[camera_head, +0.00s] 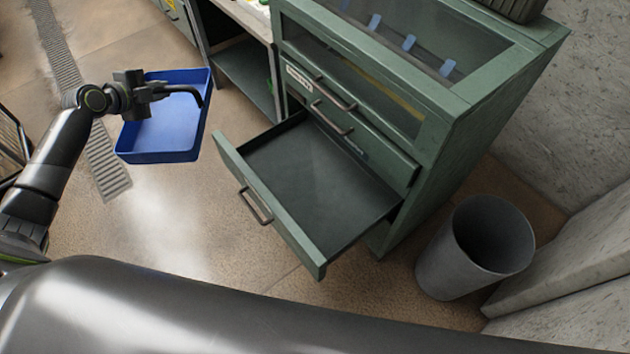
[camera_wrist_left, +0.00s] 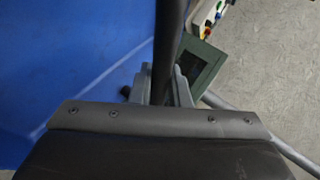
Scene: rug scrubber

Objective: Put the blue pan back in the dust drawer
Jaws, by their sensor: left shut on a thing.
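The blue pan (camera_head: 168,132) is a shallow tray with raised walls, held in the air left of the open drawer. My left gripper (camera_head: 178,91) is shut on the blue pan at its upper part, where a dark handle-like piece crosses it. The pan also fills the left of the left wrist view (camera_wrist_left: 60,70). The dust drawer (camera_head: 318,185) is pulled out from the green cabinet (camera_head: 430,170) and its dark inside looks empty. A gap of floor shows between the pan and the drawer front. My right gripper is not in view.
A grey bin (camera_head: 476,246) stands right of the drawer near the wall. Closed drawers with handles (camera_head: 333,105) sit above the open one. A bench (camera_head: 245,70) stands behind the pan. A floor grate (camera_head: 105,165) lies at left. My dark body spans the bottom.

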